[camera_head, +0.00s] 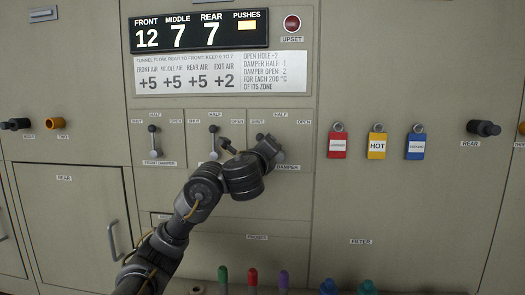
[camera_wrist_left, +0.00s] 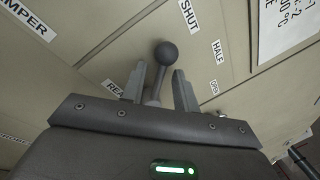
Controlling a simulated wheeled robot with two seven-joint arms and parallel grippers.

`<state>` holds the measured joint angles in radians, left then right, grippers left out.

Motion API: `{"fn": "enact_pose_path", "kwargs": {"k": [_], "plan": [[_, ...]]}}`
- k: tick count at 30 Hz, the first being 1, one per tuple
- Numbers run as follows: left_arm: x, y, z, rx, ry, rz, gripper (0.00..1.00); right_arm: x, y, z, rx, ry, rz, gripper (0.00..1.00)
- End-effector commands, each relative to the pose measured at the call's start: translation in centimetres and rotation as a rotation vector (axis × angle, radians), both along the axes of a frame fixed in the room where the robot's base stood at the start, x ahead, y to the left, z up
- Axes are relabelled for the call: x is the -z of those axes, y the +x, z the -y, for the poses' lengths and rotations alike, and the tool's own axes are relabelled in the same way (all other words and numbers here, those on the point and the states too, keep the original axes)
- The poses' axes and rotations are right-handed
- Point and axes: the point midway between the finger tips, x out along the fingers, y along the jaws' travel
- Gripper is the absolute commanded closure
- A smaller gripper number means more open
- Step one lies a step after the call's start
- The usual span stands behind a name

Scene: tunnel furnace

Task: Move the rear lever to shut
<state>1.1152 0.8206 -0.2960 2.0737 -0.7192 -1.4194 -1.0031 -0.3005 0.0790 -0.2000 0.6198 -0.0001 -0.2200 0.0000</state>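The rear lever is a dark ball-ended stem, its knob (camera_head: 260,137) showing just above my left gripper (camera_head: 268,148) in the head view. In the left wrist view the lever (camera_wrist_left: 166,54) stands between the two fingers of my left gripper (camera_wrist_left: 160,85). The fingers are apart, with small gaps beside the stem, and the ball reaches past their tips. The knob leans toward the SHUT label (camera_wrist_left: 188,17), away from HALF (camera_wrist_left: 217,52) and OPEN (camera_wrist_left: 214,87). The gripper and wrist hide the lever's pivot in the head view. My right gripper is not in view.
The front lever (camera_head: 153,130) and middle lever (camera_head: 213,130) stand near HALF to the left. Red, yellow and blue tags (camera_head: 335,145) hang to the right. Several coloured knobs (camera_head: 252,277) stand along the bottom. A display (camera_head: 199,31) is above.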

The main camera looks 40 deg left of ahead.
Motion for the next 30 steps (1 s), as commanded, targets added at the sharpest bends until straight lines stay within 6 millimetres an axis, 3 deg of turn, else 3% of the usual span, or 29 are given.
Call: {"fn": "enact_pose_path", "kwargs": {"k": [5,15,21,30], "plan": [[-0.3,-1.5,0.9,0.007,-0.002,-0.001,0.70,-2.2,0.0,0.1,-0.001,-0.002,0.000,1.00],[0.7,-7.0,3.2,0.001,-0.003,0.001,0.70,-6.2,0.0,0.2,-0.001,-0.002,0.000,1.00],[1.3,-9.1,4.1,-0.002,-0.003,0.002,0.70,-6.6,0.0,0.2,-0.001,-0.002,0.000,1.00],[1.4,-9.5,4.3,-0.002,-0.002,0.002,0.70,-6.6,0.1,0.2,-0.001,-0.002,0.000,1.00]]}}
